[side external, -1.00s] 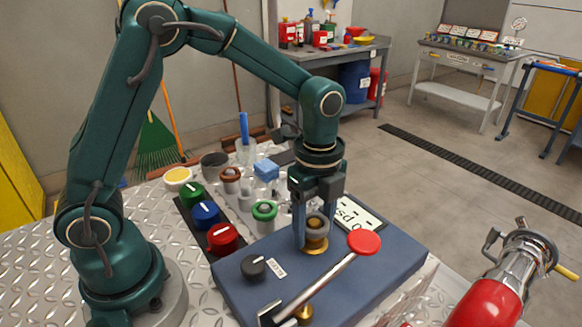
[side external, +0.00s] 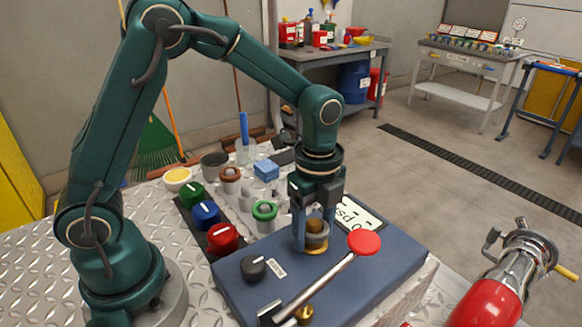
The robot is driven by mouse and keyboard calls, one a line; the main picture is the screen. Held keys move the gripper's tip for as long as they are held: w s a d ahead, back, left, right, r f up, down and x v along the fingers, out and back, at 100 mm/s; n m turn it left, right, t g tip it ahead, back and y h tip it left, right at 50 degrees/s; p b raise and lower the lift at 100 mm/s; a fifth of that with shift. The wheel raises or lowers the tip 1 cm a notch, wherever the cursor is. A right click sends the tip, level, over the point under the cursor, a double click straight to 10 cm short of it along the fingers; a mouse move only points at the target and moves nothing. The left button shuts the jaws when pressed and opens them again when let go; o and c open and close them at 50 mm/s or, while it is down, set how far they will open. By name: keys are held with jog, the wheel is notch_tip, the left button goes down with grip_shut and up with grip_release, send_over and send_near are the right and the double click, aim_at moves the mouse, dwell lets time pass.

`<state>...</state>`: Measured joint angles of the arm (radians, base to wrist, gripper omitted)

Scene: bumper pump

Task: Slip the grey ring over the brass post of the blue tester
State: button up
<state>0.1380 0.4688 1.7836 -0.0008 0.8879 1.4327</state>
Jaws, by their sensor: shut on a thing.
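The blue tester (side external: 358,268) lies on the metal bench, with a lever with a red knob (side external: 364,242), a black dial (side external: 253,267) and a display reading "0 psi" (side external: 357,214). My gripper (side external: 315,236) points straight down over the tester and is shut on the grey ring (side external: 316,229). The ring is level, directly above the brass post's base (side external: 315,249). The post itself is mostly hidden by the ring and fingers. I cannot tell whether the ring is around the post or just above it.
Red, blue and green knobs (side external: 206,213) stand in a row left of the tester. Several small jars, a blue-topped piece (side external: 266,170) and a yellow-filled dish (side external: 178,177) stand behind. The lever arm runs close in front of my gripper. A red cylinder (side external: 484,303) is at right.

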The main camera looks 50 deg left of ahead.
jog(key=shift+f, duration=0.35)
jog(key=o, duration=1.1)
jog(key=shift+s, duration=0.1)
jog(key=shift+c, duration=1.1)
jog(key=shift+o, duration=0.7)
jog(key=shift+r, duration=0.15)
jog(key=shift+c, duration=0.2)
jog(key=shift+o, duration=0.6)
jog(key=shift+r, duration=4)
jog(key=shift+r, duration=0.1)
